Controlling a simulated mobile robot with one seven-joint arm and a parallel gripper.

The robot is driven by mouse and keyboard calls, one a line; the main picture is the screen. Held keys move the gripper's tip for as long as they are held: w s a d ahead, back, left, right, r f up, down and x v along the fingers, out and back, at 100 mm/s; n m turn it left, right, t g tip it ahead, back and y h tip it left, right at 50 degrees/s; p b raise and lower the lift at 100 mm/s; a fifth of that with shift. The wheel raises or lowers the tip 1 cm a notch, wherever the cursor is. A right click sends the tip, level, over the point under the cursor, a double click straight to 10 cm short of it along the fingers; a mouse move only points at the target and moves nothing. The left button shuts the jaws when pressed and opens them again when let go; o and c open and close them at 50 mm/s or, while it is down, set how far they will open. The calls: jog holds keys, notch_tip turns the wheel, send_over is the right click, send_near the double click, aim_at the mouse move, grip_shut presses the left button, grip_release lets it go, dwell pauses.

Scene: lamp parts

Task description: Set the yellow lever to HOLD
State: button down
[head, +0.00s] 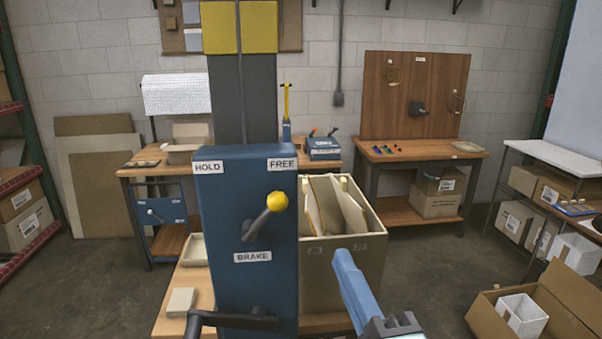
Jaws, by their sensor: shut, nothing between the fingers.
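The yellow lever (264,216) is a dark arm with a round yellow knob on the front of a blue column (215,265). It slants up and to the right from its pivot, toward the FREE label (282,164). The HOLD label (208,167) is at the upper left of the same face, and the BRAKE label (253,257) is below the pivot. My gripper (344,258) shows at the lower right, its light blue fingers shut and empty. In the picture it is right of and below the knob, apart from the lever.
A beige bin (372,262) with upright boards stands just right of the column, partly behind my gripper. A dark crank handle (235,320) sticks out low on the column. Workbenches stand behind. An open carton (565,300) lies at the lower right.

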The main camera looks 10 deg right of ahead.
aim_at(262, 219)
jog(key=m, duration=0.1)
jog(key=s+d+m+p, duration=0.1)
jog(key=m, duration=0.1)
jog(key=shift+f+g, duration=0.35)
jog(key=shift+g, duration=0.05)
jog(key=shift+w, duration=0.1)
jog(key=w+a+p, duration=0.1)
jog(key=w+p, duration=0.1)
jog(key=w, duration=0.1)
jog(key=w+a+r+p, duration=0.1)
jog(key=w+a+p, duration=0.1)
jog(key=w, duration=0.2)
jog(key=w+a+r+p, duration=0.1)
jog(key=w+a+p, duration=0.1)
jog(key=w, duration=0.1)
jog(key=shift+w+r, duration=0.15)
jog(key=shift+w, duration=0.1)
jog(key=shift+r+n, duration=0.1)
jog(key=shift+n, duration=0.2)
jog(key=shift+a+r, duration=0.15)
jog(key=shift+r+n, duration=0.1)
jog(key=shift+n, duration=0.2)
